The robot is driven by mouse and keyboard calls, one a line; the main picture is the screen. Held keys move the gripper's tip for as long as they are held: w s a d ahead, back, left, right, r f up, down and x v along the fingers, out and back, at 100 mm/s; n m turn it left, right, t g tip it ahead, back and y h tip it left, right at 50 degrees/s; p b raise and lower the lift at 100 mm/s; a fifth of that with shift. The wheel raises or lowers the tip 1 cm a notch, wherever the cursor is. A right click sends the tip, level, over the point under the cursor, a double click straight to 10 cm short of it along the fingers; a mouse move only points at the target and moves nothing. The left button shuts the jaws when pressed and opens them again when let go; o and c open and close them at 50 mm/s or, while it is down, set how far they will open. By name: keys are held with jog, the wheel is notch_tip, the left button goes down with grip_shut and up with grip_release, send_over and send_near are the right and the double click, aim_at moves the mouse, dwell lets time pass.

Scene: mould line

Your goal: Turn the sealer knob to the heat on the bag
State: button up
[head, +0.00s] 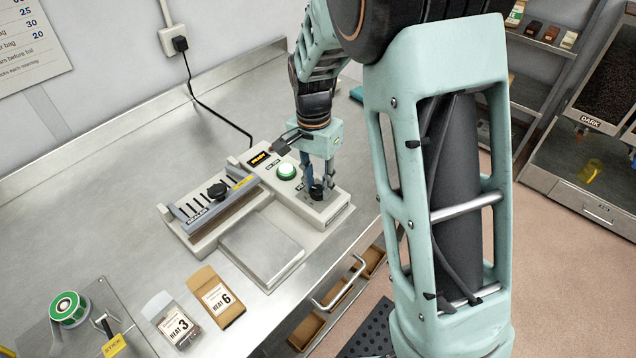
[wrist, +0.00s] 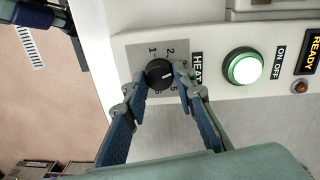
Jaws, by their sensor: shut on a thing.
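The sealer (head: 225,205) stands on the steel bench in the head view. Its black heat knob (wrist: 158,74) sits on a grey numbered dial in the wrist view. My gripper (wrist: 158,80) is shut on the knob, one finger each side; it points down at the sealer's right end in the head view (head: 318,188). The knob's white mark points right, toward a finger that partly hides the numerals; I cannot tell the exact setting. A pale bag (head: 172,320) reads HEAT 3 and a brown bag (head: 216,298) reads HEAT 6, both lying in front of the sealer.
A lit green button (wrist: 243,67) and a READY display (wrist: 312,52) are beside the dial. A green-labelled spool (head: 68,308) is at the bench's lower left. A black cord runs from the wall outlet (head: 178,40) behind the sealer. Drawers (head: 340,290) stand open below the bench's front edge.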

aim_at(316, 187)
dwell(0.3)
jog(key=o, duration=1.2)
jog(key=shift+c, duration=0.2)
notch_tip(316, 187, up, 12)
jog(key=shift+w+a, duration=0.15)
jog(key=shift+a, duration=0.1)
jog(key=shift+r, duration=0.1)
